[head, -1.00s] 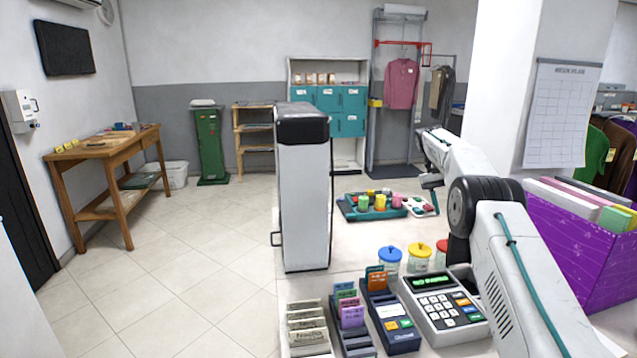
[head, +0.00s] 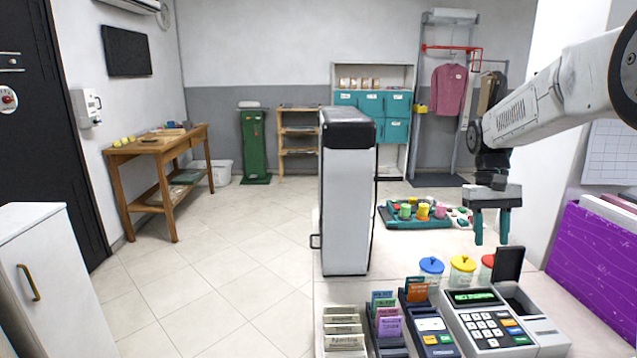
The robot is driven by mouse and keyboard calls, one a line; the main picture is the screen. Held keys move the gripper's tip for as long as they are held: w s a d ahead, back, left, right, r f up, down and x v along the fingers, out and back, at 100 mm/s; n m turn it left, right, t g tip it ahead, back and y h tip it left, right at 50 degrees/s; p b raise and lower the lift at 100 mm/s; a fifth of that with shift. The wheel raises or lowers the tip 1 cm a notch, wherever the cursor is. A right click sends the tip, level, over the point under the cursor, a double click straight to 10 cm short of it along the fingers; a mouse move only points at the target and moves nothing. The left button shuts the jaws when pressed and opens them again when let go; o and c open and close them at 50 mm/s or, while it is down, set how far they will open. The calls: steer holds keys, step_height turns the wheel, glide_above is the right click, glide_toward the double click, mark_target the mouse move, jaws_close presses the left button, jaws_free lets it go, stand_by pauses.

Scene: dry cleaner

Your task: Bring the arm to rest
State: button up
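My gripper (head: 491,228) hangs from my arm at the right of the head view, with its two teal fingers pointing down. The fingers are apart, with nothing between them. It is above the counter, behind the cash register (head: 488,322) and to the right of the teal tray (head: 425,222) with its colored spools. I see no contact between the fingers and anything below. My arm reaches in from the upper right edge.
A tall white unit (head: 345,200) stands left of the tray. Lidded jars (head: 431,271) and card holders (head: 388,320) stand near the register. A purple box (head: 603,255) is at the right. The tiled floor (head: 230,260) at the left is clear.

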steer(key=s+a+r+t, duration=0.1)
steer(key=s+a, duration=0.4)
steer(key=s, duration=1.1)
steer(key=s+a+r+n+t, duration=0.1)
steer(key=s+a+t, duration=0.2)
steer(key=s, duration=1.4)
steer(key=shift+s+a+r+n+t+y, duration=0.15)
steer(key=shift+s+a+n+t+y, duration=0.2)
steer(key=shift+a, duration=1.1)
